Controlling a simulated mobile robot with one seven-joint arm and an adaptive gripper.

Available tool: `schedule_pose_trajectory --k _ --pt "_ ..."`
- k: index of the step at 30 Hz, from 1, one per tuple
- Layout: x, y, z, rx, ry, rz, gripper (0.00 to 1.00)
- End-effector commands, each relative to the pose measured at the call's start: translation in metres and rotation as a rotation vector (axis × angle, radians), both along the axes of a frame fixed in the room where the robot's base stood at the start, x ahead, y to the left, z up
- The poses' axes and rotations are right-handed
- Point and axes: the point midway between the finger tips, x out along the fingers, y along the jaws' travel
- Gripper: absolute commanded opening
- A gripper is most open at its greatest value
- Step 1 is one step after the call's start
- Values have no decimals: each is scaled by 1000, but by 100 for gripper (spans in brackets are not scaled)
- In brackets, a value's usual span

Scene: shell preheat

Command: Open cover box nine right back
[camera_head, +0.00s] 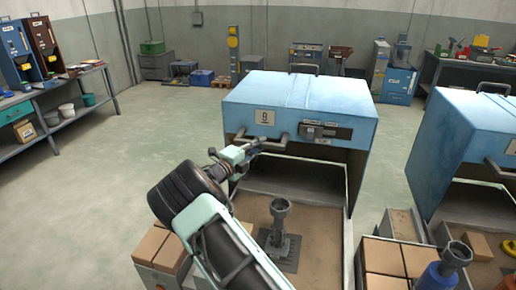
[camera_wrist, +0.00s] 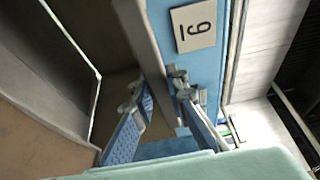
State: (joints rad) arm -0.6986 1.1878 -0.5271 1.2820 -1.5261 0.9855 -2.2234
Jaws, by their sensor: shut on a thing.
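The blue cover (camera_head: 300,100) of box nine, with a "9" plate (camera_head: 265,117), is raised above its tray-like base (camera_head: 345,225), and the front is open. In the wrist view the "9" plate (camera_wrist: 193,25) is close and turned sideways. My gripper (camera_head: 252,146) is at the left part of the grey front handle (camera_head: 275,145), shut on it. In the wrist view both blue fingers of my gripper (camera_wrist: 160,92) show beside the cover's edge; the handle between them is hard to make out. A grey post fitting (camera_head: 281,220) stands inside the base.
A second blue cover (camera_head: 465,150) stands raised close on the right. Cardboard boxes (camera_head: 385,258) and a blue bottle-like object (camera_head: 440,272) are at the front right. A shelf bench (camera_head: 50,115) is at the left. Open floor (camera_head: 150,125) lies left of box nine.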

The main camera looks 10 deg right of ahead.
Motion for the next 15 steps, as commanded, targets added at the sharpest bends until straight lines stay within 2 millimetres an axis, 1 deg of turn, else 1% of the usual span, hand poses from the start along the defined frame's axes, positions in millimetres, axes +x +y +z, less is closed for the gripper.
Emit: schedule_pose_trajectory --k 10,11,15 --pt "1 0 1 0 -1 0 0" --pt "1 0 1 0 -1 0 14" --pt "1 0 1 1 -1 0 30"
